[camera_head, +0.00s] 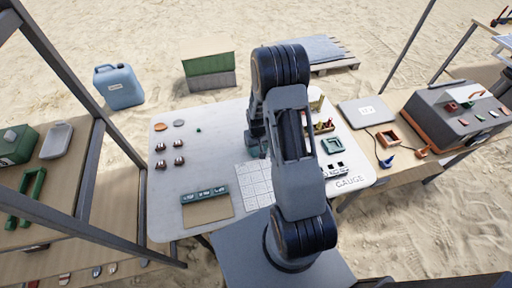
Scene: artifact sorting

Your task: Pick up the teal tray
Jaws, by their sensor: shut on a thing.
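A teal tray-like strip with pale labels (205,194) lies on the white table (172,218), along the far edge of a brown panel. My gripper (260,152) is low over the middle of the table, largely hidden behind my own arm. It is up and to the right of the teal strip, apart from it. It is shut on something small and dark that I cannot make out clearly.
A white grid sheet (254,183) lies between my arm and the teal strip. Small domed pieces and discs stand at the table's left. A small tray of pieces (324,127) and a flat grey case (365,112) are to the right. Metal posts (75,90) rise at the left.

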